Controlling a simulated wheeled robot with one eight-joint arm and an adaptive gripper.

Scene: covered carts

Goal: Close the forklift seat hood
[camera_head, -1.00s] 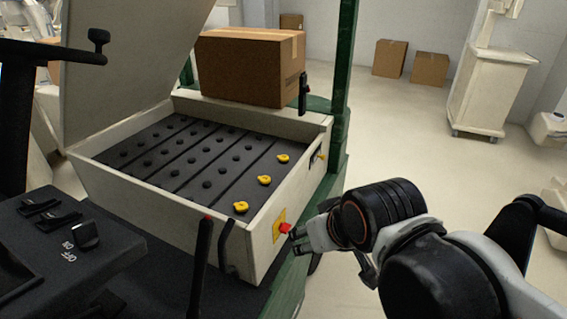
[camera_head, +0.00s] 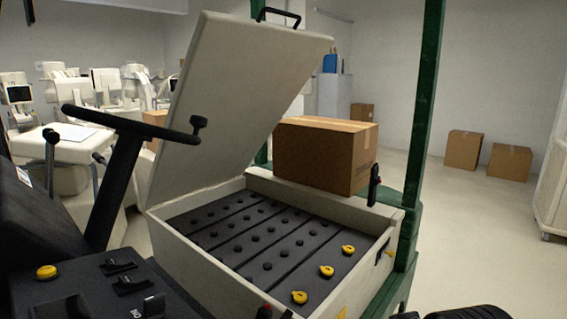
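The forklift seat hood (camera_head: 230,105) is a pale panel standing open, tilted up and leaning to the right over the battery box, with a black handle (camera_head: 279,16) at its top edge. The open box (camera_head: 190,275) below it shows a dark battery (camera_head: 262,238) with rows of caps and several yellow knobs along its right side. My gripper's fingers are out of view. Only a dark part of my arm (camera_head: 468,313) shows at the bottom right edge.
A cardboard box (camera_head: 318,158) sits behind the battery box, close to the hood. A green post (camera_head: 423,120) rises at right. The steering wheel (camera_head: 130,125) and control panel (camera_head: 85,290) are at left. Open floor lies at right, before two cartons (camera_head: 463,149).

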